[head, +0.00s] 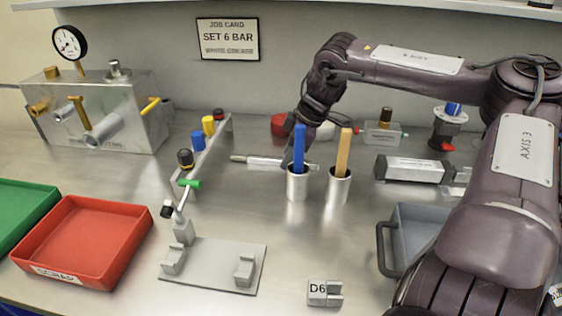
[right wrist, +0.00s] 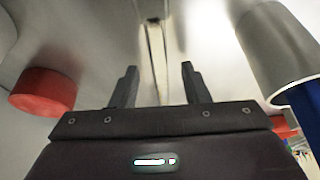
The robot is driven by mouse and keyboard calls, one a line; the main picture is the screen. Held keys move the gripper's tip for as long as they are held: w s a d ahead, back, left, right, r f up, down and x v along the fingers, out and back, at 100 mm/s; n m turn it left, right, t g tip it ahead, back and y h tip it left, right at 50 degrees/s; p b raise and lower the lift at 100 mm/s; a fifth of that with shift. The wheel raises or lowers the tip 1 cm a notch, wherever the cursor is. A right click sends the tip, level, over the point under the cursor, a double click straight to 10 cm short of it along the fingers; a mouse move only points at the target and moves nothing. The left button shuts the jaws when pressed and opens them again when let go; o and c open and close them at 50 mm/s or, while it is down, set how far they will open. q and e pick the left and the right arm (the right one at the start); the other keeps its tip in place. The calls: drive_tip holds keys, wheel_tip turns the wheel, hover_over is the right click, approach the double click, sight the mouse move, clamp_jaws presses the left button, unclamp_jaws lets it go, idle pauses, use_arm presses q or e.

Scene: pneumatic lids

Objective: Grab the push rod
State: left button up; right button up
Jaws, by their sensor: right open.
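A thin silvery push rod (head: 262,161) with a thicker sleeve lies on the bench behind the two white cups. Its right part is hidden behind my right gripper and a cup. My right gripper (head: 291,160) reaches down at the rod's right part, partly hidden by the blue-handled tool. In the right wrist view my right gripper (right wrist: 158,78) is open, and a narrow pale bar, apparently the push rod (right wrist: 155,50), shows between its two fingers. I cannot tell whether the fingers touch it. My left gripper is not in view.
Two white cups (head: 297,186) hold a blue-handled tool (head: 299,147) and a tan-handled tool (head: 343,152), close in front of my gripper. A red round part (right wrist: 42,92) lies beside it. A grey fixture (head: 212,265), red tray (head: 85,237) and grey bin (head: 418,225) stand nearer.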

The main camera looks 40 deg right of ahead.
drive_tip(key=shift+w+a+f, duration=0.1)
drive_tip(key=shift+w+f, duration=0.05)
drive_tip(key=shift+f, duration=0.2)
drive_tip(key=shift+c, duration=0.4)
drive_tip(key=shift+r, duration=0.1)
clamp_jaws()
